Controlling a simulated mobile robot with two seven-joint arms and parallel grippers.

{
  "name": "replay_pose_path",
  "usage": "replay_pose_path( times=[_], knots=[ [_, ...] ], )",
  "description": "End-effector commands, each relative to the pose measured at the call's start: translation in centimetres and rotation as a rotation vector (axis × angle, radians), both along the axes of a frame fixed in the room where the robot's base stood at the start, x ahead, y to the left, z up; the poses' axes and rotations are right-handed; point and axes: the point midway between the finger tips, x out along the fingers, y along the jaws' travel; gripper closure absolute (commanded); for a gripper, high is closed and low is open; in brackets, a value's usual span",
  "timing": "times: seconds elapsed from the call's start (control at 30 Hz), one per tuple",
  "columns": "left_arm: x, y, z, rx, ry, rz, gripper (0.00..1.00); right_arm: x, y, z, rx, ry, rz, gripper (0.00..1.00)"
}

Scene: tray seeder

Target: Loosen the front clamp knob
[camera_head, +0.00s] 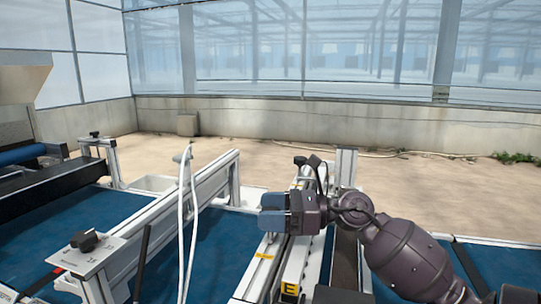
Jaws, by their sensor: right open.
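A black knob (84,240) sits on a pale metal bracket (88,256) at the front left, above a blue belt. Another black knob (95,135) is on a bracket farther back at the left, and a dark knob (300,160) is on the rail at the middle. No label shows which is the front clamp knob; the front left one is nearest. My right gripper (268,211) is open over the middle rail, its blue-grey fingers pointing left. It appears empty and well to the right of the front left knob. My left gripper is out of view.
A raised metal beam (185,205) crosses between the front left knob and my right gripper. A white cable (184,230) hangs over it.

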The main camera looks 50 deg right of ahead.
Motion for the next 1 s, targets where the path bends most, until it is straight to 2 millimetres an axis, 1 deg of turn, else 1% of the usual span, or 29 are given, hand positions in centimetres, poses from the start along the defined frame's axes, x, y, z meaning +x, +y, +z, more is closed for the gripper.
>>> replay_pose_path(
  times=[0.17,0.33,0.63,0.8,1.0],
  knots=[
    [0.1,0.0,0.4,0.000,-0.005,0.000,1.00,0.0,0.0,2.0,-0.005,-0.005,0.001,0.31],
    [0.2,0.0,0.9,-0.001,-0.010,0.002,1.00,0.0,0.0,5.3,-0.007,-0.007,0.001,0.31],
    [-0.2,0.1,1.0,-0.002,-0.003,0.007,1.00,0.0,0.0,11.3,-0.005,-0.007,0.000,0.31],
    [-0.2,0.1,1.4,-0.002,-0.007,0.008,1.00,-0.1,0.0,14.6,-0.005,-0.006,0.001,0.31],
    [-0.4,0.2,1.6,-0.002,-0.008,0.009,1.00,0.0,0.0,17.9,-0.003,-0.004,0.000,0.31]
  ],
)
